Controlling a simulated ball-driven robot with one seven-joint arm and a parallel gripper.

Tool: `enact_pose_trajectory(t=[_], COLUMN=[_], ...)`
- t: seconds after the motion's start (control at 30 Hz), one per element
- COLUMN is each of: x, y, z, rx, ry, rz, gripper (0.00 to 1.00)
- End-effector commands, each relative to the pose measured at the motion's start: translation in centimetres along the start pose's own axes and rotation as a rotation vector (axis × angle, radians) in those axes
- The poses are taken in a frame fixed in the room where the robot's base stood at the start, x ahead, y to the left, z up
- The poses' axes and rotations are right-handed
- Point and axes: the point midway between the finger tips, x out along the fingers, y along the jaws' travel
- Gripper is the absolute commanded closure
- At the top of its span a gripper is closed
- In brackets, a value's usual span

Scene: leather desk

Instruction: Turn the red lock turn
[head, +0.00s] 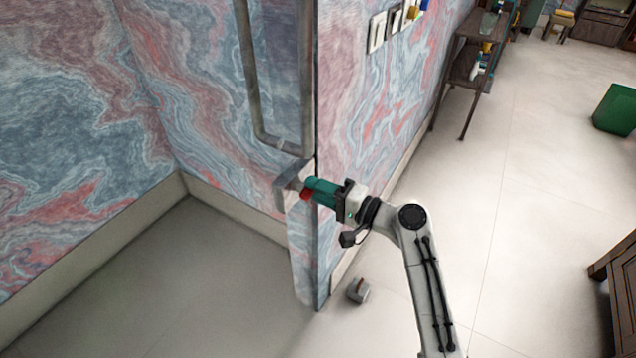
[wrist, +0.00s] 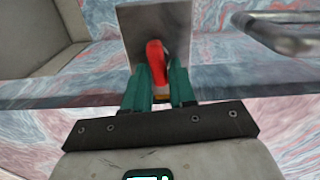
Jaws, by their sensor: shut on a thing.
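The red lock turn (wrist: 155,56) sits on a grey metal plate (wrist: 176,20) in the wrist view. In the head view the red lock turn (head: 305,194) shows as a small red piece beside the fingertips, in front of the metal lock plate (head: 285,184) on the edge of the wall panel. My gripper (head: 311,188) has green fingers and reaches in from the right. In the wrist view my gripper (wrist: 160,72) is shut on the red lock turn, with a finger on each side of its lower part.
A metal bar handle (head: 255,100) stands above the lock; it also shows in the wrist view (wrist: 275,35). A small grey object (head: 358,290) lies on the floor below my arm. A dark shelf (head: 465,65) stands along the wall.

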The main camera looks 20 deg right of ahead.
Motion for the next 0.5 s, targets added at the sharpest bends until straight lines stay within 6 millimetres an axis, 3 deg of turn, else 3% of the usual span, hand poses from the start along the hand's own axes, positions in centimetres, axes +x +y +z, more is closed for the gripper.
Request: enact_pose_trajectory(t=[0.5], x=[-0.08], y=[0.28], z=[-0.08], rx=[0.125], ry=[0.003], rz=[0.002], gripper=[1.0])
